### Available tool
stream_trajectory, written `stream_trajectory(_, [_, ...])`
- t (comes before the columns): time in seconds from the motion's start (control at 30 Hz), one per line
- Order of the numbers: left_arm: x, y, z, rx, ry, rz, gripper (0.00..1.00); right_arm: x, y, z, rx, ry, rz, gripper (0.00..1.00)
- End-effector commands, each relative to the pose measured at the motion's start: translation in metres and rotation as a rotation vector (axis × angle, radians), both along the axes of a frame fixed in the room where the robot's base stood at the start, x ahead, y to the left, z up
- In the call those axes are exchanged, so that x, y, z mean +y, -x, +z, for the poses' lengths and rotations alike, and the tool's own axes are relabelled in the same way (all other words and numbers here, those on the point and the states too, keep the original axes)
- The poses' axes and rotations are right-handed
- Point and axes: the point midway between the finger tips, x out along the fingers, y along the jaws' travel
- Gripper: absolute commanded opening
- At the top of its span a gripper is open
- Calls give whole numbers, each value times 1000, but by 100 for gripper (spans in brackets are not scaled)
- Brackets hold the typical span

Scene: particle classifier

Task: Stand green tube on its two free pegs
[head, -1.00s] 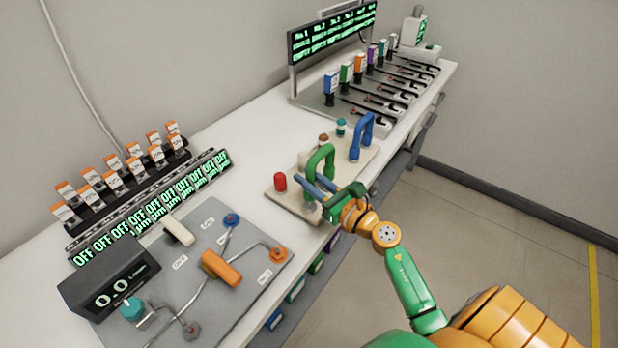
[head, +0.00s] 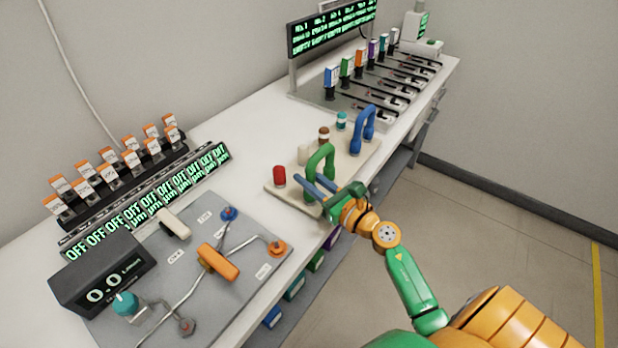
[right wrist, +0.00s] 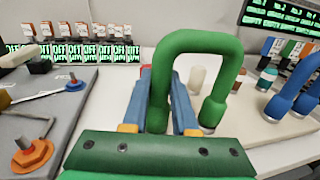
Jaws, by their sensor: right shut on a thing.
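The green tube (head: 318,158) is an upside-down U at the front of the cream peg board (head: 288,193). My right gripper (head: 316,188) has its blue fingers closed around the tube's near leg. In the right wrist view that leg of the green tube (right wrist: 160,85) runs down between the fingers, and its lower end is hidden by my gripper. The other leg reaches down at the board, with a pale ring at its foot. I cannot tell whether either leg is seated on a peg. My left gripper is not in view.
A grey valve panel (head: 210,290) lies to the left. The white tabletop behind the board is clear.

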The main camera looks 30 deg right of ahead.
Motion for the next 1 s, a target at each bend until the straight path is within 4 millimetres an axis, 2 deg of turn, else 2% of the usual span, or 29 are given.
stream_trajectory(0.13, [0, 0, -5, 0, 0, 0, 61, 0, 0, -5, 0, 0, 0, 0])
stream_trajectory(0.17, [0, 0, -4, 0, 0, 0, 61, 0, 0, -3, -1, 0, 0, 35])
stream_trajectory(0.27, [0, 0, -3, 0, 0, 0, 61, 0, 0, -3, 0, 0, 0, 62])
stream_trajectory(0.57, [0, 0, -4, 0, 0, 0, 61, 0, 1, -4, 1, 0, 0, 62])
stream_trajectory(0.67, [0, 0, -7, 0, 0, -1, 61, -3, 13, -6, 3, 1, -1, 62])
stream_trajectory(0.9, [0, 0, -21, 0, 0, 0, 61, -11, 57, -7, 2, 0, 0, 62])
stream_trajectory(1.0, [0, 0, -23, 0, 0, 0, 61, -13, 67, -5, 0, 0, 0, 62])
